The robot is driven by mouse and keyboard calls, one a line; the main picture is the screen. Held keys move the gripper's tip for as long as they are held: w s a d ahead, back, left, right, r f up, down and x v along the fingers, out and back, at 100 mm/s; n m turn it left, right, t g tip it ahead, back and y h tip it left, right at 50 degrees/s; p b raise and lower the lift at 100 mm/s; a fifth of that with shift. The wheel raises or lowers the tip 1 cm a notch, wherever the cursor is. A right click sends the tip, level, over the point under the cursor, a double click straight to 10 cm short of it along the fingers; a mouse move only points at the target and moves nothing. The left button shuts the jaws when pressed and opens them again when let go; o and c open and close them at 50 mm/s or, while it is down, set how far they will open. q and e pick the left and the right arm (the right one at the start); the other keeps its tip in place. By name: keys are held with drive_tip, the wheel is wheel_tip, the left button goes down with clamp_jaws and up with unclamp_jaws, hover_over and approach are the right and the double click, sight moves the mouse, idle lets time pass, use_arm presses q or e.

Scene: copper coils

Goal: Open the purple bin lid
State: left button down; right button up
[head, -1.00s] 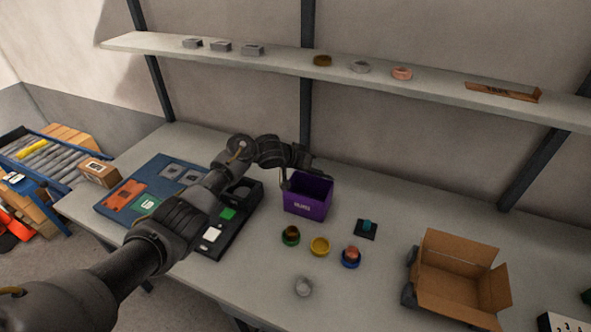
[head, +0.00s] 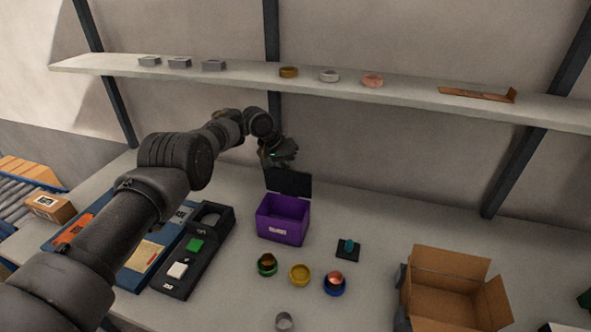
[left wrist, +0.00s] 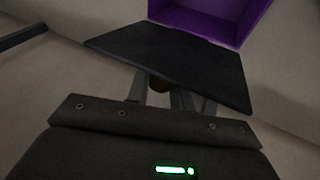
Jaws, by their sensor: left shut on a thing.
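The purple bin (head: 283,220) stands on the table in the head view. Its black lid (head: 289,183) stands raised, about upright, along the back edge, and the bin's mouth is open. My left gripper (head: 277,162) is at the lid's upper edge, behind the bin. In the left wrist view the lid (left wrist: 175,60) spreads across the picture, with the purple bin (left wrist: 215,18) beyond it. The fingers of my left gripper (left wrist: 162,92) are shut at the lid, around a small brownish part partly hidden by it. My right gripper is out of view.
Colored rings, including a yellow one (head: 300,274), lie before the bin. A black tray (head: 190,262) is left of it and an open cardboard box (head: 448,287) is right. A shelf (head: 330,83) runs along the wall above.

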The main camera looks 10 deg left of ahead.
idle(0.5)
use_arm(q)
drive_tip(key=c, duration=1.3)
unclamp_jaws()
drive_tip(key=shift+w+f, duration=0.1)
drive_tip(key=shift+w, duration=0.05)
drive_tip(key=v, duration=1.1)
drive_tip(key=shift+b, duration=0.4)
